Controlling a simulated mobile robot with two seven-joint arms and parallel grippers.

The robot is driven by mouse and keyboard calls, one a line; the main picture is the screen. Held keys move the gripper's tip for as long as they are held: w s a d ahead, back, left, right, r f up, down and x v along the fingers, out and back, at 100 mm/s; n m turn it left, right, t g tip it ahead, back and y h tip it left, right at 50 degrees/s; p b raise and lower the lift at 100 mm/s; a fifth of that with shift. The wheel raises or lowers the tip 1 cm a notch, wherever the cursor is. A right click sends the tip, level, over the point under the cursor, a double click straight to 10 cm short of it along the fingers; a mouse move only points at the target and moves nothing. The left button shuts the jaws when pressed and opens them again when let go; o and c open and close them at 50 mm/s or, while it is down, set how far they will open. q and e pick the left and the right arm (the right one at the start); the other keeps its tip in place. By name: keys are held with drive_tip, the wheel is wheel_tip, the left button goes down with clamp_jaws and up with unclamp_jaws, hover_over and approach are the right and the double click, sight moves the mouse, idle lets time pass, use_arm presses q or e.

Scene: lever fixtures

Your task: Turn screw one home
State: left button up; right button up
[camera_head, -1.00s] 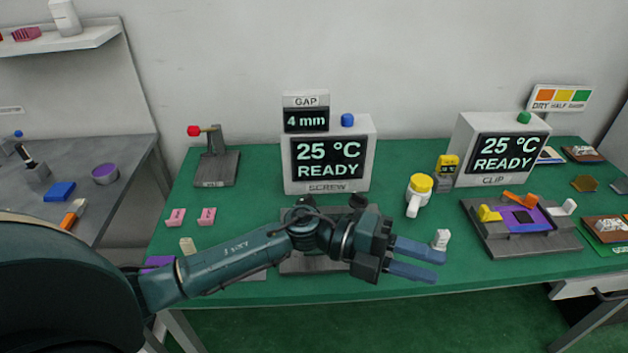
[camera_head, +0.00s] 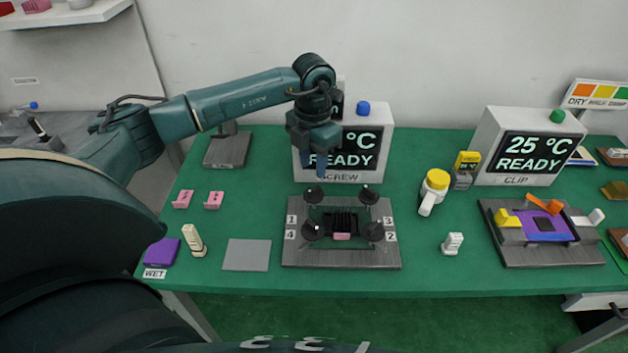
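The screw fixture (camera_head: 340,258) is a dark grey plate with several black knobs standing around a finned black block, and a pink piece shows at the block's front. Screw one (camera_head: 314,194) is the black knob at the fixture's back left; number labels 1 and 4 are on the left edge, 3 and 2 on the right. My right gripper is out of view.
The screw display box (camera_head: 301,180) stands behind, partly covered by my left gripper. A yellow-topped white tool (camera_head: 434,188) and a small white piece (camera_head: 452,243) lie to the right. A clip fixture (camera_head: 540,255) is farther right. A grey pad (camera_head: 247,255) lies left.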

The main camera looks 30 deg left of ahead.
sight(314, 188)
use_arm(q)
wheel_tip(314, 188, down, 7)
drive_tip(key=shift+f+p, duration=0.1)
drive_tip(key=shift+p, duration=0.35)
drive_tip(key=shift+c, duration=0.4)
clamp_jaws()
